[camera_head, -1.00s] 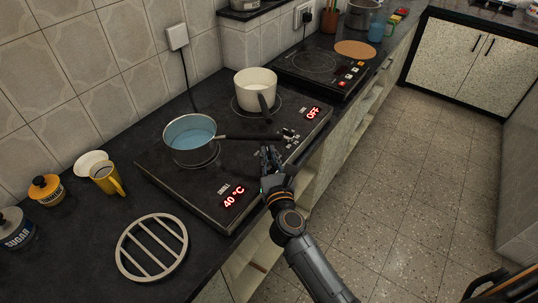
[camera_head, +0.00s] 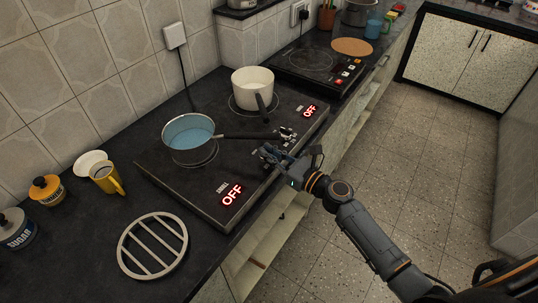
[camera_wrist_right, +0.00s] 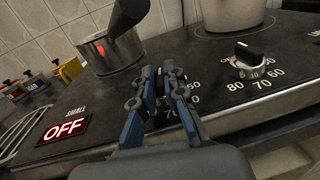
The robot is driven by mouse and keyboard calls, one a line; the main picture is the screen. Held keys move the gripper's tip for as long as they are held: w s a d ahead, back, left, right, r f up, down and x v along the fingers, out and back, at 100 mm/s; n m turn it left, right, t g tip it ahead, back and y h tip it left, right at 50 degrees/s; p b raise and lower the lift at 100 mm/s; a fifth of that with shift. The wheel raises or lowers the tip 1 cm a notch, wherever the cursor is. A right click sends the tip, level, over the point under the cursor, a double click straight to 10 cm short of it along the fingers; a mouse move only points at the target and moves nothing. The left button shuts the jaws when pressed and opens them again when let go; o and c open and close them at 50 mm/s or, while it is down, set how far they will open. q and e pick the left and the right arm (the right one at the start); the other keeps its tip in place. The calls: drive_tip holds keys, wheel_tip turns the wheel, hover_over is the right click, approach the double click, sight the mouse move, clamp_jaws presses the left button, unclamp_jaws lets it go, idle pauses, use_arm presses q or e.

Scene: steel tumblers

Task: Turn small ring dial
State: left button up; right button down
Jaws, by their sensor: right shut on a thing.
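My right gripper (camera_head: 272,154) is at the front edge of the black two-ring hob (camera_head: 175,185). It also shows in the right wrist view (camera_wrist_right: 170,78), where its blue-and-grey fingers are shut around the small ring dial, which they largely hide. Printed numbers show beside the fingers. The small ring display (camera_head: 232,195) reads OFF in red; it also shows in the wrist view (camera_wrist_right: 66,129). The other dial (camera_wrist_right: 248,60), silver with a black grip, stands to the right, clear of my fingers. My left gripper is out of view.
A pan of blue liquid (camera_head: 190,150) sits on the nearer ring, its dark handle (camera_head: 245,136) reaching over the hob close to my gripper. A white pot (camera_head: 253,83) stands on the farther ring. A yellow mug (camera_head: 104,178) and a round trivet (camera_head: 180,228) are at the left.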

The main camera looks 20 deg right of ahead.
drive_tip(key=shift+n+g+y+b, duration=0.45)
drive_tip(key=shift+n+g+y, duration=0.2)
drive_tip(key=shift+y, duration=0.25)
drive_tip(key=c, duration=1.4)
unclamp_jaws()
drive_tip(key=shift+d, duration=0.1)
drive_tip(key=v, duration=1.2)
drive_tip(key=shift+w, duration=0.15)
